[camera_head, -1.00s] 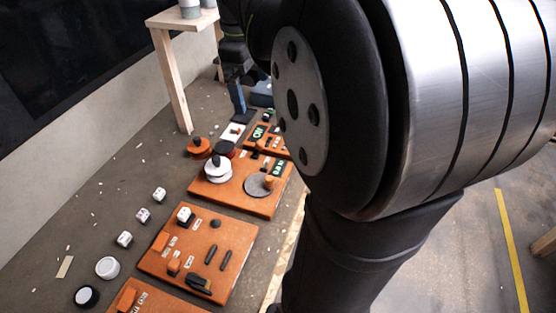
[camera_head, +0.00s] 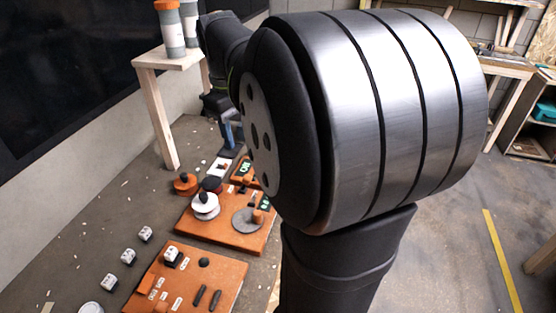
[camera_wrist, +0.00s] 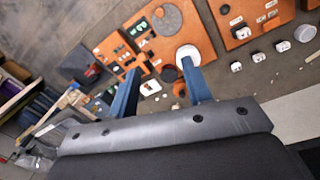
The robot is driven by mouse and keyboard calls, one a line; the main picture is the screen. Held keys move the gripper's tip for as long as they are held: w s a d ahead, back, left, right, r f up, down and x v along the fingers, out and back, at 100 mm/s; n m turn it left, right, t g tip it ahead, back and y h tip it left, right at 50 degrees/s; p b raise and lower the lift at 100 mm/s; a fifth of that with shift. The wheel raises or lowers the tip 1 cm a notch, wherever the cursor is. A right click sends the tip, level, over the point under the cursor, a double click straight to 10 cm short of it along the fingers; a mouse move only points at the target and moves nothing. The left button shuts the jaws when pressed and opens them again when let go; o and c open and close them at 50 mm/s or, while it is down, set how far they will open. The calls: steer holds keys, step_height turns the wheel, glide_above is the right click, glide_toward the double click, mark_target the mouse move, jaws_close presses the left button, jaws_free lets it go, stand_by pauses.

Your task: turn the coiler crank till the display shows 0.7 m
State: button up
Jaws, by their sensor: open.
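The board that looks like the coiler (camera_head: 232,237) is orange, with a grey disc (camera_head: 247,221) bearing an orange upright crank handle (camera_head: 257,216) and a white spool (camera_head: 206,205) with a black knob. A green display (camera_head: 265,202) beside it is partly hidden by my arm and its digits are unreadable. The wrist view also shows the grey disc (camera_wrist: 168,22) and the white spool (camera_wrist: 187,54). My gripper (camera_wrist: 160,80) is open, its two blue fingers apart with nothing held. It is above the bench; one finger overlaps the spool in the wrist view, and contact cannot be told.
Behind the coiler is another orange board with a green display (camera_head: 244,168). An orange piece with a black knob (camera_head: 185,183) stands left of it. A nearer orange board (camera_head: 190,280) carries black bars, and several white cubes (camera_head: 128,256) line the bench. A wooden stand (camera_head: 165,110) rises at the back.

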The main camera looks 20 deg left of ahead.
step_height(320, 180, down, 11)
steer(key=w+m, duration=0.1)
steer(key=m, duration=1.3)
glide_above(258, 212)
steer(key=shift+g+y, duration=0.4)
step_height(258, 212, down, 9)
steer(key=shift+a+f, duration=0.1)
steer(key=shift+s+f, duration=0.1)
steer(key=shift+f, duration=0.3)
step_height(258, 212, down, 8)
steer(key=shift+r, duration=0.1)
steer(key=c, duration=0.7)
